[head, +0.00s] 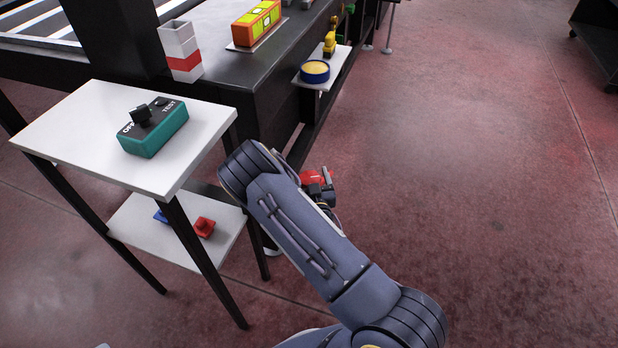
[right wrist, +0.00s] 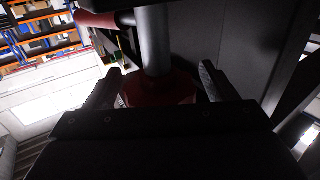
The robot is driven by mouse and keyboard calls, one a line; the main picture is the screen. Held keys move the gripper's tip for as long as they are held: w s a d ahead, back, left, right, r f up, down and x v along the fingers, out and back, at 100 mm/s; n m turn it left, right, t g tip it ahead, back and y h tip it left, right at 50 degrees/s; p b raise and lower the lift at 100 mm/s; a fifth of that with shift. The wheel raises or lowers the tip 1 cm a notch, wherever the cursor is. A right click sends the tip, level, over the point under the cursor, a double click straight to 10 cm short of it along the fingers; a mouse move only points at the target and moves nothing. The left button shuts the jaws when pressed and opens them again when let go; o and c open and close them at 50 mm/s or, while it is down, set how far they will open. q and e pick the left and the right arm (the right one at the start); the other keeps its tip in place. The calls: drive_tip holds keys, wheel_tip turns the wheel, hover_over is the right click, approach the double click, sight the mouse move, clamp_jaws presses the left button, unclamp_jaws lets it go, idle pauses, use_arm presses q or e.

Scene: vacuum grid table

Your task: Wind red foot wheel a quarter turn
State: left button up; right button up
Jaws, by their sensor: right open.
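The red foot wheel (right wrist: 160,90) sits on a grey metal stem (right wrist: 155,40) in the right wrist view. My right gripper (right wrist: 158,88) is open, with one finger on each side of the wheel; I cannot tell whether they touch it. In the head view a red part (head: 311,179) shows beside my right gripper (head: 328,186), low by the dark table's leg, partly hidden by my right arm. My left gripper is not in view.
A white side stand (head: 75,125) holds a teal test box (head: 155,139) on top; its lower shelf carries red and blue pieces. The dark table (head: 235,70) bears an orange block (head: 257,22). Open floor lies right.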

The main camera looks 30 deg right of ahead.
drive_tip(key=c, duration=1)
drive_tip(key=shift+f+m+g+h+b, duration=0.15)
drive_tip(key=shift+m+g+h+b, duration=0.45)
drive_tip(key=shift+m+h+b, duration=0.7)
drive_tip(key=m+g+h+b, duration=0.1)
drive_tip(key=m+g+h, duration=0.1)
drive_tip(key=h, duration=0.1)
drive_tip(key=shift+s+d+h, duration=0.1)
drive_tip(key=shift+h, duration=0.2)
drive_tip(key=m+g+h+b, duration=0.1)
drive_tip(key=m+g+h, duration=0.1)
drive_tip(key=g, duration=0.1)
drive_tip(key=shift+s+d+m+h+b, duration=0.1)
drive_tip(key=shift+m+h+b, duration=0.2)
drive_tip(key=shift+h, duration=0.1)
drive_tip(key=shift+s+d+m+g+h+b, duration=0.1)
drive_tip(key=shift+m+g+h+b, duration=0.1)
drive_tip(key=shift+m+g+h, duration=0.9)
drive_tip(key=shift+s+d+m+g+h+b, duration=0.15)
drive_tip(key=shift+m+g, duration=0.55)
drive_tip(key=shift+g, duration=1)
drive_tip(key=shift+a+g, duration=0.1)
drive_tip(key=shift+g, duration=0.2)
